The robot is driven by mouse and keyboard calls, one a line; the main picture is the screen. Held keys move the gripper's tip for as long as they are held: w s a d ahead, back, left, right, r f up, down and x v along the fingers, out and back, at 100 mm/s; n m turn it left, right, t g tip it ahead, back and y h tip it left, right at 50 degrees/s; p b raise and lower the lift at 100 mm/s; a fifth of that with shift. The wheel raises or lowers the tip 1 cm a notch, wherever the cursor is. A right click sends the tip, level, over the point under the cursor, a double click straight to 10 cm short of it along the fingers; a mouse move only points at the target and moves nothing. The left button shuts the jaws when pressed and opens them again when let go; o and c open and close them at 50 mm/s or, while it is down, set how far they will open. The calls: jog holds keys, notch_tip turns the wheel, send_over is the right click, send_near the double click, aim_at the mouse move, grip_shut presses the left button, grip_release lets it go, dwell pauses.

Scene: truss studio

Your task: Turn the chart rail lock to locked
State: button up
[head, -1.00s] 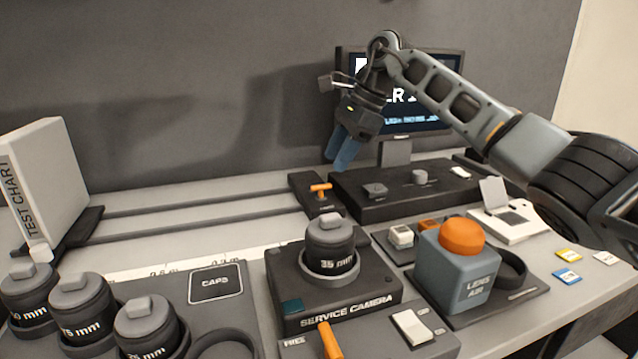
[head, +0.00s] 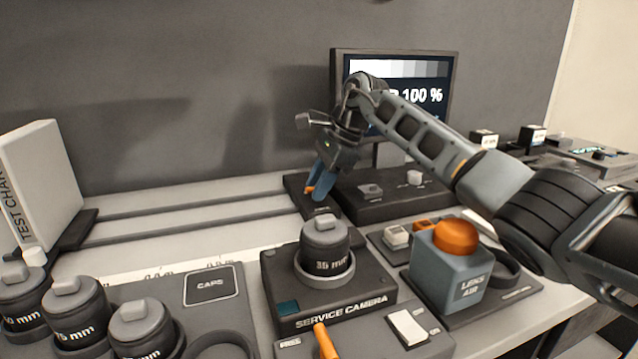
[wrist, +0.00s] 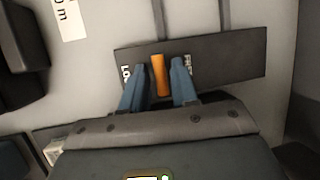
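The chart rail lock is an orange lever (wrist: 159,75) on a dark plate (wrist: 225,62) at the end of the rails. In the wrist view the plate has lettering starting "LO" at left and "FREE", partly covered, at right. The lever stands between my gripper's blue fingers (wrist: 159,85), with a narrow gap visible on each side. My gripper is open around it. In the head view my gripper (head: 320,182) is down at the lock, and only a bit of the orange lever (head: 309,189) shows beside the fingers. The test chart (head: 38,185) stands at the far left of the rails.
A dark control box (head: 385,203) sits just right of the lock, with the monitor (head: 405,85) behind. The service camera (head: 325,285) and the lens air blower (head: 447,265) stand in front. Several capped lenses are at front left. The table around the rails (head: 190,218) is clear.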

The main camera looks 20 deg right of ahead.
grip_shut()
jog(key=shift+r+p, duration=0.15)
jog(key=shift+p, duration=0.15)
jog(key=m+t+p, duration=0.1)
jog(key=m+p, duration=0.1)
jog(key=m, duration=0.1)
jog(key=shift+r+h, duration=0.1)
jog(key=shift+h, duration=0.3)
jog(key=m+p, duration=0.1)
jog(key=m, duration=0.1)
jog(key=m+t+h+p, duration=0.1)
jog(key=m, duration=0.1)
jog(key=shift+m+h+p, duration=0.3)
jog(key=m+h, duration=0.1)
jog(key=m, duration=0.1)
jog(key=m+t+h+p, duration=0.1)
jog(key=m, duration=0.2)
jog(key=shift+a+p, duration=0.2)
jog(key=shift+p, duration=0.1)
jog(key=m+h, duration=0.1)
jog(key=m, duration=0.1)
jog(key=m+h, duration=0.1)
jog(key=m, duration=0.2)
jog(key=shift+g, duration=0.3)
jog(key=shift+m, duration=0.3)
jog(key=shift+o, duration=0.4)
grip_release()
jog(key=shift+o, duration=0.8)
jog(key=shift+a+f, duration=0.1)
jog(key=shift+f, duration=0.1)
